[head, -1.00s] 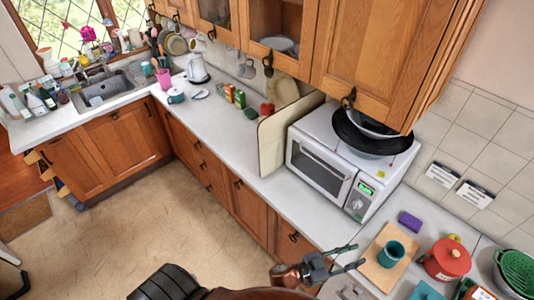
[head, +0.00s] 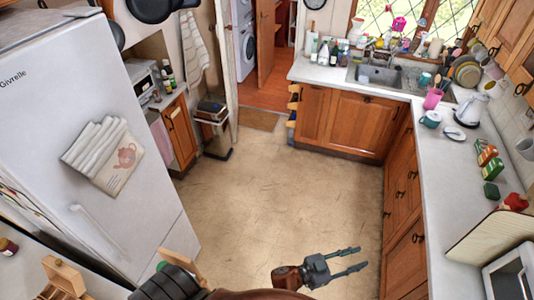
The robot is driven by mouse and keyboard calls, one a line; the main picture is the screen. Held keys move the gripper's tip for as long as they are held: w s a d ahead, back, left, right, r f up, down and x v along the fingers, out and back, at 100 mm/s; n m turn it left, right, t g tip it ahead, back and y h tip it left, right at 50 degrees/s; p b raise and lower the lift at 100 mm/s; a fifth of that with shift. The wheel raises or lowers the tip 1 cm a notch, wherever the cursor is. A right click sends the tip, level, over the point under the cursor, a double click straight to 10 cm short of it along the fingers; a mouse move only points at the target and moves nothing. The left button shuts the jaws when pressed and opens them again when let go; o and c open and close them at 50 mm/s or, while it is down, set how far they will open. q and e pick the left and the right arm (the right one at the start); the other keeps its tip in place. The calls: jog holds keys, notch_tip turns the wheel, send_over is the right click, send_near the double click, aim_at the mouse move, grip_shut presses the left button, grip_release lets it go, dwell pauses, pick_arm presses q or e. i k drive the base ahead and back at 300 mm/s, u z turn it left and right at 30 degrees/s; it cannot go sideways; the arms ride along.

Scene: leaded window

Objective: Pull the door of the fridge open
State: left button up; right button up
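The white fridge (head: 60,95) stands at the left of the head view, its front facing the room. Its door looks shut. A pale bar handle (head: 100,231) sits low on the door, near its left side in the picture. A tea towel with a red teapot print (head: 115,160) hangs on the door. My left gripper (head: 362,258) is at the bottom centre, over the floor, well to the right of the fridge and apart from it. Its two fingers point right, spread with an empty gap. My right gripper is not in view.
Open beige floor (head: 270,190) lies between the fridge and the right-hand counter (head: 450,190). A bin (head: 214,132) stands by the doorway beyond the fridge. A wooden box (head: 65,277) and a jar are at the lower left.

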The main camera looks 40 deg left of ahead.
aim_at(62, 82)
jog(key=u, duration=0.45)
jog(key=i, duration=1.25)
jog(key=u, duration=0.3)
jog(key=i, duration=1.85)
jog(key=u, duration=4.2)
jog(key=i, duration=1)
jog(key=z, duration=0.1)
